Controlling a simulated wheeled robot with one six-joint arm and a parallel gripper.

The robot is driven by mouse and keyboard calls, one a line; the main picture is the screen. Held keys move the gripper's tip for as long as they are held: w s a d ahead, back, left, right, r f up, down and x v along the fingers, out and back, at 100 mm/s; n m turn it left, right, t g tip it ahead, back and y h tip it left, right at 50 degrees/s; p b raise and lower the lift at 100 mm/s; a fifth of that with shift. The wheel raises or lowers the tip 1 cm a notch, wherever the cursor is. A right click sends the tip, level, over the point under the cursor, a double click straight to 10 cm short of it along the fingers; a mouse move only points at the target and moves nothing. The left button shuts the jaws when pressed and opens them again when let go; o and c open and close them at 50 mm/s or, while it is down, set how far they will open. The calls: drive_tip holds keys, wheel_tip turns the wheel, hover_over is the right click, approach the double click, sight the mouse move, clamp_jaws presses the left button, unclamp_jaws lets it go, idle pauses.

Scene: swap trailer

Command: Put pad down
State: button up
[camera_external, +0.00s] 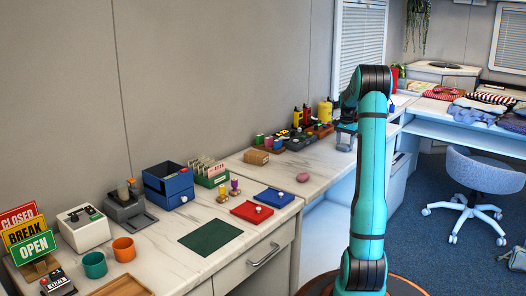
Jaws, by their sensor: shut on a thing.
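My gripper (346,139) is at the right end of the marble counter, beyond the pink lump and close to the wall side. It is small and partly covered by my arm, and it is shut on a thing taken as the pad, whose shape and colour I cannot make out.
The marble counter (322,172) has bare room around the pink lump (303,178). Bottles and dark holders (298,138) stand along the wall, with a cardboard box (256,157). A blue bin (168,190), signs and cups (124,249) stand left. Folded clothes (475,108) lie right.

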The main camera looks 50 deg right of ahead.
sight(344, 145)
drive_tip(key=o, duration=0.9)
drive_tip(key=shift+f, duration=0.1)
drive_tip(key=shift+o, duration=0.2)
wheel_tip(344, 145, up, 12)
